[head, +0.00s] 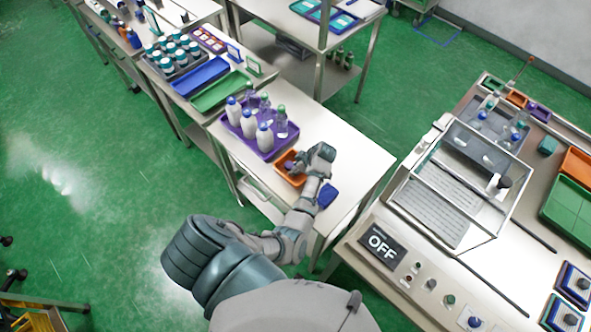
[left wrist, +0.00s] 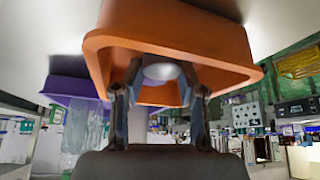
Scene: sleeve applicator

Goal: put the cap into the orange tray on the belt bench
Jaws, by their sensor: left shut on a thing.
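The orange tray (head: 291,181) stands on the white belt bench in the head view, beside a purple tray. In the left wrist view the orange tray (left wrist: 185,38) fills the upper middle, seen tilted and close. My left gripper (head: 293,166) is at the orange tray, with its fingers over or inside the rim. In the left wrist view the left gripper (left wrist: 160,92) is shut on the pale, rounded cap (left wrist: 162,71), which shows between the fingertips against the tray's inside. I cannot tell if the cap touches the tray floor. My right gripper is not in view.
The purple tray (head: 249,137) holds several white and clear bottles close to the orange tray. A small blue item (head: 327,196) lies on the bench near my wrist. The bench's far right part (head: 355,160) is clear. A machine with an OFF display (head: 384,247) stands at right.

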